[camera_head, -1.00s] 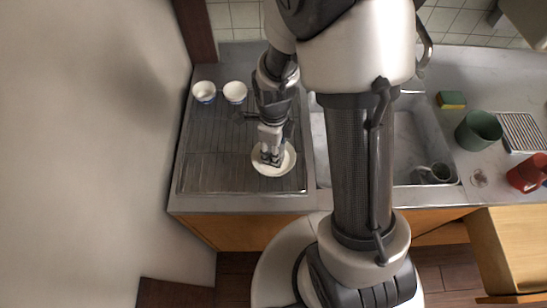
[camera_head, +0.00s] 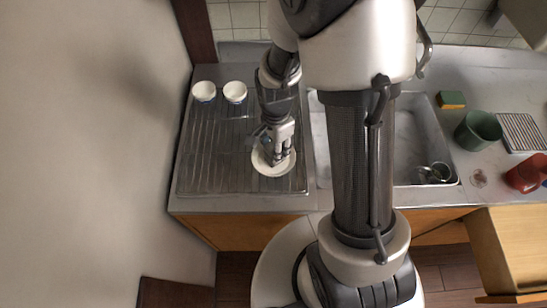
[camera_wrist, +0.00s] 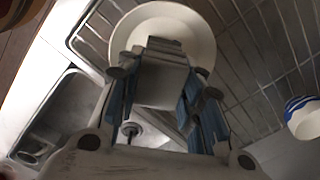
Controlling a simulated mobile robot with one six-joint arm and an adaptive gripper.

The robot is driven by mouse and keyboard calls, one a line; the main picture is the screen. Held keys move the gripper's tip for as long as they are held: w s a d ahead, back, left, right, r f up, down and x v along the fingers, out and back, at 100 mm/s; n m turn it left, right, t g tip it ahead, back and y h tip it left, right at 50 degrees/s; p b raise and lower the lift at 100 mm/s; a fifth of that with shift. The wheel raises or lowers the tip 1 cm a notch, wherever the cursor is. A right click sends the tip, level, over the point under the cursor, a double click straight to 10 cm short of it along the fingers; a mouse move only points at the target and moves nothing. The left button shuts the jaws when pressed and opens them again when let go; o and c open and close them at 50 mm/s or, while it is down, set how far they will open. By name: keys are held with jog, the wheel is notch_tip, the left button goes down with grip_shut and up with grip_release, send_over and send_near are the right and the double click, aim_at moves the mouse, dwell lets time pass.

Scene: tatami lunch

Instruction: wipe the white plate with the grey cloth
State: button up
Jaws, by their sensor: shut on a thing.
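The white plate (camera_head: 273,171) lies on the ribbed steel drainboard left of the sink, partly covered by my gripper (camera_head: 279,158). In the wrist view the plate (camera_wrist: 145,20) is round and pale, with a raised rim. The grey cloth (camera_wrist: 162,78) shows there as a folded block between the fingers of my gripper (camera_wrist: 163,90), which is shut on it. The cloth overlaps the middle and near side of the plate; whether it touches the plate is hard to tell. In the head view the cloth is too small to make out.
Two white cups (camera_head: 204,91) (camera_head: 235,92) stand at the drainboard's back left. The sink (camera_head: 415,140) lies to the right, with a mug (camera_head: 436,173) in it. A green container (camera_head: 478,130), a sponge (camera_head: 451,99) and a red object (camera_head: 528,173) are farther right.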

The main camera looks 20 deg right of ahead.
jog(key=shift+r+p, duration=3.5)
jog(key=shift+r, duration=0.95)
jog(key=shift+f, duration=0.15)
